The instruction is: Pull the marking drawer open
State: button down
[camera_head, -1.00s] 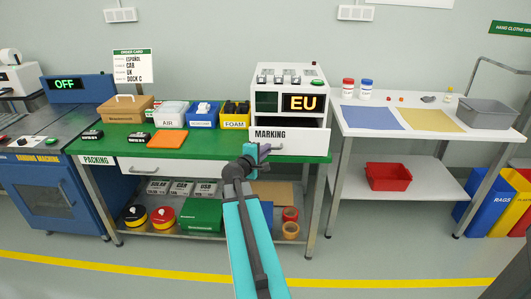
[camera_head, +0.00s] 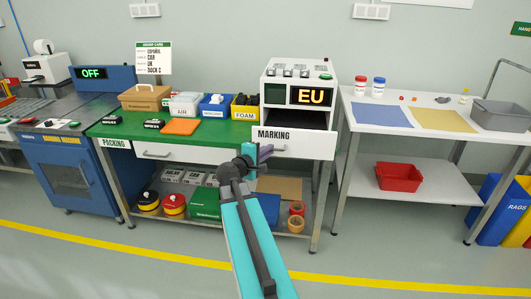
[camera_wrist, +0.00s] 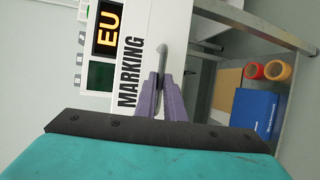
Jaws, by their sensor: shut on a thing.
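The marking drawer (camera_head: 310,143) is the white front labelled MARKING, low on the white machine with the lit EU display. It stands pulled out, with a dark gap above its front. In the wrist view the drawer front (camera_wrist: 143,30) is seen sideways. Its grey bar handle (camera_wrist: 163,52) runs between my two purple fingers. My gripper (camera_head: 266,151) is in front of the drawer's lower left part, and in the wrist view my gripper (camera_wrist: 161,84) is shut on the handle. In the head view my gripper partly hides the handle.
The machine (camera_head: 271,71) stands on the green packing bench (camera_head: 223,131). A white bench drawer (camera_head: 165,152) is at the left. A white side table (camera_head: 385,98) stands close at the right. Boxes and tape rolls (camera_head: 296,223) lie on the shelf below. Open floor lies in front.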

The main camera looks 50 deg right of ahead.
jog(key=shift+s, duration=0.25)
jog(key=c, duration=1.8)
grip_release()
jog(key=shift+c, duration=0.2)
jog(key=shift+w, duration=0.1)
jog(key=shift+a, duration=0.1)
jog(key=p+v, duration=0.2)
jog(key=v, duration=0.3)
jog(key=shift+w+a+r, duration=0.1)
jog(key=shift+a+r, duration=0.1)
jog(key=shift+a, duration=0.15)
jog(key=shift+a+p, duration=0.1)
jog(key=shift+p, duration=0.6)
